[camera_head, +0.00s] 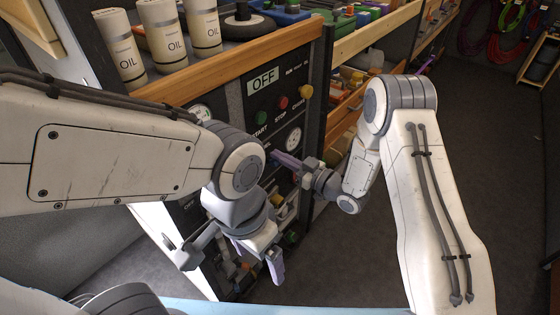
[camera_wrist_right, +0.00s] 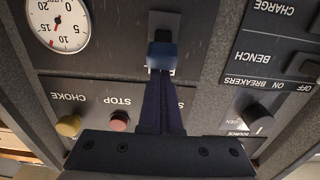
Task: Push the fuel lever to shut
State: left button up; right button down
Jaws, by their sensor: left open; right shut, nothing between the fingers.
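The fuel lever (camera_wrist_right: 162,54) has a blue grip and stands at a dark vertical slot in the grey panel, in the right wrist view. My right gripper (camera_wrist_right: 160,88) is shut and empty, its dark fingertips right at the blue grip; I cannot tell whether they touch it. In the head view, my right gripper (camera_head: 282,158) reaches the panel front from the right, and the lever is mostly hidden there. The label is not readable. My left gripper (camera_head: 232,262) is open and empty, low in front of the cabinet.
The panel (camera_head: 232,102) carries an OFF display (camera_head: 264,80), a green start button (camera_head: 261,117), a red stop button (camera_head: 283,103) and a yellow choke knob (camera_head: 306,91). A gauge (camera_wrist_right: 57,20) sits beside the lever. Oil bottles (camera_head: 159,35) stand on the shelf above. Floor (camera_head: 500,150) is clear at right.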

jog(key=shift+f, duration=0.15)
jog(key=shift+f+b, duration=1.35)
jog(key=shift+f, duration=0.15)
jog(key=shift+d, duration=0.15)
jog(key=v, duration=0.8)
jog(key=shift+r+p, duration=0.15)
jog(key=shift+p, duration=0.25)
jog(key=shift+s, duration=0.1)
